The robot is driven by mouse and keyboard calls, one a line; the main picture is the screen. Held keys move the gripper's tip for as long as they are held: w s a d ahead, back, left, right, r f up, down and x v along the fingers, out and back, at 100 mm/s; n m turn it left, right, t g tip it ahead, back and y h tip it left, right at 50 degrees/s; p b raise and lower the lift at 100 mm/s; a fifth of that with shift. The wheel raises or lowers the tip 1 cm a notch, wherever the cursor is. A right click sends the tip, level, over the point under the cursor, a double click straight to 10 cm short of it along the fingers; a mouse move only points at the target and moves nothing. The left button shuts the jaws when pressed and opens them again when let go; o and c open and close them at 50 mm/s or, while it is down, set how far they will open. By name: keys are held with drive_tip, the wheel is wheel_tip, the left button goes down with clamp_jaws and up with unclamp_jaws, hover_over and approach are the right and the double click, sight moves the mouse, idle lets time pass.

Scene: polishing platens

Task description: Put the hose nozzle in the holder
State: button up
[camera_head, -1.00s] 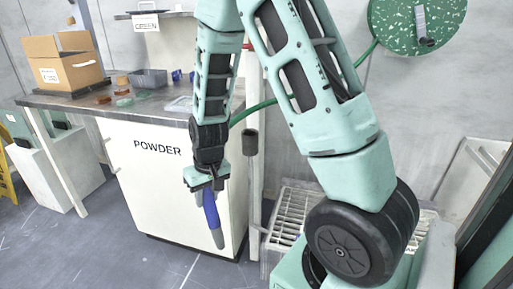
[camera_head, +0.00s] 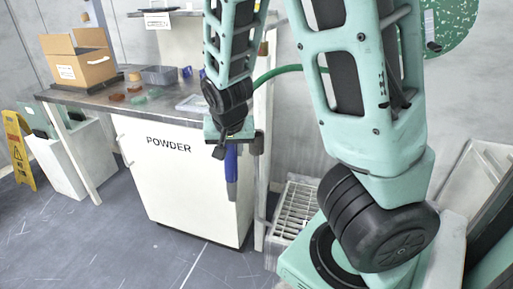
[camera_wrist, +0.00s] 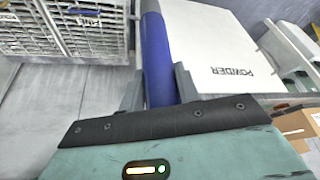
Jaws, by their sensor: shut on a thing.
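The hose nozzle (camera_head: 231,165) is a blue tube with a grey tip, hanging nearly upright in front of the right end of the white POWDER cabinet. My gripper (camera_head: 222,148) is shut on it. In the wrist view, the blue nozzle (camera_wrist: 156,55) stands between the two grey fingers of my gripper (camera_wrist: 157,88). A dark cup-like piece, seemingly the holder (camera_head: 257,143), is on the post just right of my gripper and partly hidden. I cannot tell in this view how far apart in depth the nozzle and the holder are.
The green hose (camera_head: 285,71) runs behind my arm towards the green reel (camera_head: 451,25). A white slatted rack (camera_head: 293,208) stands low at right. A yellow floor sign (camera_head: 19,150) is far left.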

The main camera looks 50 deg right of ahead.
wheel_tip(320, 180, up, 8)
drive_tip(key=s+r+m+h+p, duration=0.1)
drive_tip(key=s+m+h+p, duration=0.1)
drive_tip(key=m+h+p, duration=0.1)
drive_tip(key=t+h+b, duration=0.2)
drive_tip(key=h+b, duration=0.1)
drive_tip(key=b, duration=0.4)
approach(255, 106)
drive_tip(key=shift+s+d+f+g+y, duration=0.1)
drive_tip(key=shift+d+f+g+y, duration=0.25)
drive_tip(key=shift+f, duration=0.45)
drive_tip(key=shift+s+d+f+g+y, duration=0.15)
drive_tip(key=shift+d+f+y, duration=0.2)
drive_tip(key=shift+d+f, duration=0.35)
drive_tip(key=shift+w+a+f+p, duration=0.1)
drive_tip(key=shift+w+p, duration=0.05)
drive_tip(key=shift+p, duration=0.15)
